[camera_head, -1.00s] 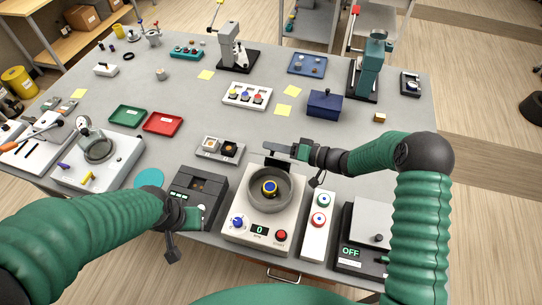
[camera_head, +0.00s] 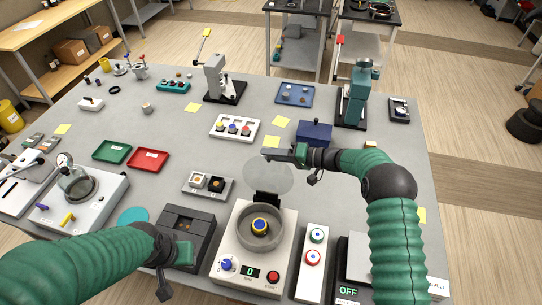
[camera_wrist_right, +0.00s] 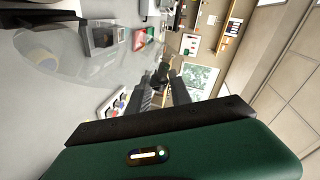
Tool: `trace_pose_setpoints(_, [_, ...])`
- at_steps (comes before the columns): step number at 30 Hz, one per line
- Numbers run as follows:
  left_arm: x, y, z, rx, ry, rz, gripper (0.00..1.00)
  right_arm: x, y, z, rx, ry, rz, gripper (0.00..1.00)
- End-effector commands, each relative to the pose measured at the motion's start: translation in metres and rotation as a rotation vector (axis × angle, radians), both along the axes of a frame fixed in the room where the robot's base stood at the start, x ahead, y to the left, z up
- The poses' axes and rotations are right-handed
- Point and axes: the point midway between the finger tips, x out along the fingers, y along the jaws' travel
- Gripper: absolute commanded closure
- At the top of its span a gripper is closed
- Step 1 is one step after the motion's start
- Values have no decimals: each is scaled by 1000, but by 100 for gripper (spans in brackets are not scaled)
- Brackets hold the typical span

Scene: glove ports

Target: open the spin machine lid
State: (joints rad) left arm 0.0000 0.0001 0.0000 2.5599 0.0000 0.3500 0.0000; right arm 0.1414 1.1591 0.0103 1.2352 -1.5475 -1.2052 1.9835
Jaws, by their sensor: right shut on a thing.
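The spin machine (camera_head: 246,268) is a white box at the front of the table, with a blue knob, a display reading 0 and a red button. Its round grey bowl (camera_head: 244,237) is uncovered and holds a yellow ring with a blue centre. The clear round lid (camera_head: 262,178) is raised behind the bowl, above the black hinge (camera_head: 267,198). My right gripper (camera_head: 274,154) is shut on the lid's far edge; its fingers also show in the right wrist view (camera_wrist_right: 160,88). My left gripper (camera_head: 184,253) is over the dark box left of the machine; its fingers are unclear.
A white panel (camera_head: 312,264) with two round buttons stands right of the machine, beside a scale-like device (camera_head: 349,275). A small grey tray (camera_head: 208,187) lies behind left. A dark blue box (camera_head: 314,134) stands beyond my right gripper.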

Motion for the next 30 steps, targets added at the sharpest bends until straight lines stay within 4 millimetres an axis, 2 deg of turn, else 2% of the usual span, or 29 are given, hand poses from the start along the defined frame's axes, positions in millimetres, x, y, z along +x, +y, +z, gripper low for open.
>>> trace_pose_setpoints(1, [0, 0, -2, 0, 0, 0, 64, -3, -1, -10, -11, 12, 1, 100])
trace_pose_setpoints(15, [0, 0, -2, 0, 0, 0, 64, -3, -1, -14, -13, 17, 2, 100])
trace_pose_setpoints(16, [0, 0, -2, 0, 0, 0, 64, -3, -1, -14, -13, 17, 2, 74])
trace_pose_setpoints(20, [0, 0, -2, 0, 0, 0, 64, -3, -1, -12, -11, 15, 2, 57])
trace_pose_setpoints(30, [0, 0, -4, 0, 0, 0, 64, -3, -4, -7, -6, 7, 1, 57])
